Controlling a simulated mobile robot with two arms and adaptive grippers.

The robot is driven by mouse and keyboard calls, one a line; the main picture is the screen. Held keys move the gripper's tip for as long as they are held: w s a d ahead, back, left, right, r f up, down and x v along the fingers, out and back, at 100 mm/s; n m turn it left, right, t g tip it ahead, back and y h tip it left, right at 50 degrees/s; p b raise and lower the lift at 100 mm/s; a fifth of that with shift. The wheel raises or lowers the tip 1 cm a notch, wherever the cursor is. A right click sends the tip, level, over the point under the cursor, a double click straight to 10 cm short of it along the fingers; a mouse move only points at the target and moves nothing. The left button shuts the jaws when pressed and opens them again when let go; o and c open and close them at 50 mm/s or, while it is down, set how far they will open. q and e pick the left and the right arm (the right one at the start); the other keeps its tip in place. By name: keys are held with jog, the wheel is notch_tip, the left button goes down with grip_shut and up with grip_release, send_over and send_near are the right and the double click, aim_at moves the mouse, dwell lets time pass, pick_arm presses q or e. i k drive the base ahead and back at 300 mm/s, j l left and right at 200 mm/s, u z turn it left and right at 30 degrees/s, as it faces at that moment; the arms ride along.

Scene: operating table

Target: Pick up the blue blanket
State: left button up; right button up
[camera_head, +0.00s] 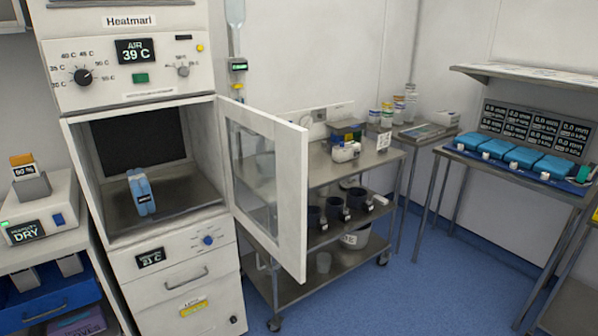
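A blue bundle (141,192), which looks like the folded blue blanket, stands upright on the floor of the open warming cabinet (218,180) at the left. It has a dark band or label around its middle. The cabinet's glass-paned door (296,200) is swung open to the right. Neither of my grippers is in view, and nothing touches the bundle.
A steel trolley (390,160) with bottles and dark cups stands behind the open door. A side table (560,180) at the right holds several blue items. A device (60,190) stands left of the cabinet. Blue floor (430,290) is clear at the centre right.

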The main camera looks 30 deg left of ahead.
aim_at(141, 189)
jog(key=i+l+u, duration=0.1)
jog(key=u, duration=1.35)
jog(key=i+l+u, duration=0.15)
jog(key=l+u, duration=0.25)
jog(key=l, duration=0.15)
jog(key=l+u, duration=0.4)
jog(key=l, duration=0.15)
jog(key=l+u, duration=0.45)
jog(key=l, duration=0.75)
jog(key=k+l, duration=0.15)
jog(key=l, duration=0.65)
